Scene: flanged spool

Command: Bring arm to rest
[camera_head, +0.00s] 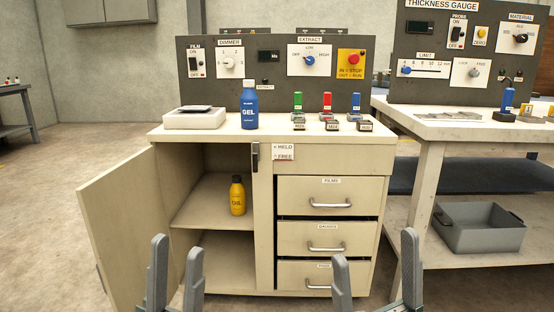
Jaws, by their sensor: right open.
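My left gripper (178,246) is at the bottom of the head view, in front of the open cabinet. Its two grey fingers stand apart with nothing seen between them. My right gripper (374,246) is at the bottom, in front of the drawers' right side. Its fingers are wide apart and empty. Both grippers point up in the picture, and most of both arms is out of view. Neither gripper is seen touching anything.
The cabinet (262,220) has its door (125,222) swung open to the left. A yellow oil bottle (238,196) stands on its inner shelf. A blue gel bottle (250,106) stands on top. A second table (430,128) is at right, with a grey bin (478,236) below.

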